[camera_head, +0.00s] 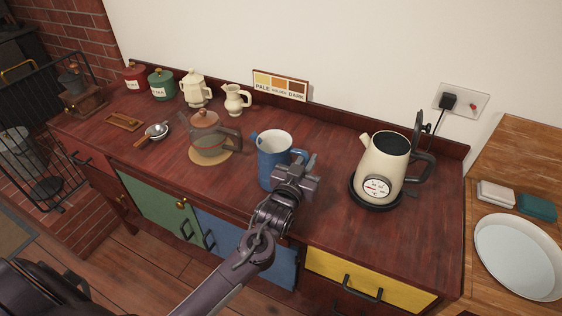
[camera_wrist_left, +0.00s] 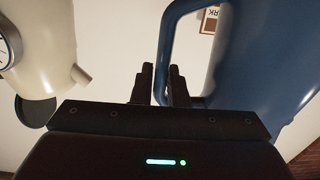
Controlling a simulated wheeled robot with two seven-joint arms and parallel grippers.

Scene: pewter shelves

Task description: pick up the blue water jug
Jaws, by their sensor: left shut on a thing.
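The blue water jug (camera_head: 270,163) is upright near the front middle of the dark red counter (camera_head: 325,215), with a pale inside and its handle on the right. In the left wrist view the jug (camera_wrist_left: 255,55) fills the right side. My left gripper (camera_head: 301,168) is at the handle. In the wrist view the fingers of my left gripper (camera_wrist_left: 162,85) are shut on the jug's blue handle (camera_wrist_left: 168,45). I cannot tell whether the jug's base touches the counter; the arm partly hides it. My right gripper is not in view.
A cream kettle (camera_head: 381,165) with a dial stands to the right on a black base. A glass pot (camera_head: 209,138) on a round mat stands to the left. Canisters and pale jugs line the back left. A shade-card sign (camera_head: 280,86) stands behind the jug, with bare counter between.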

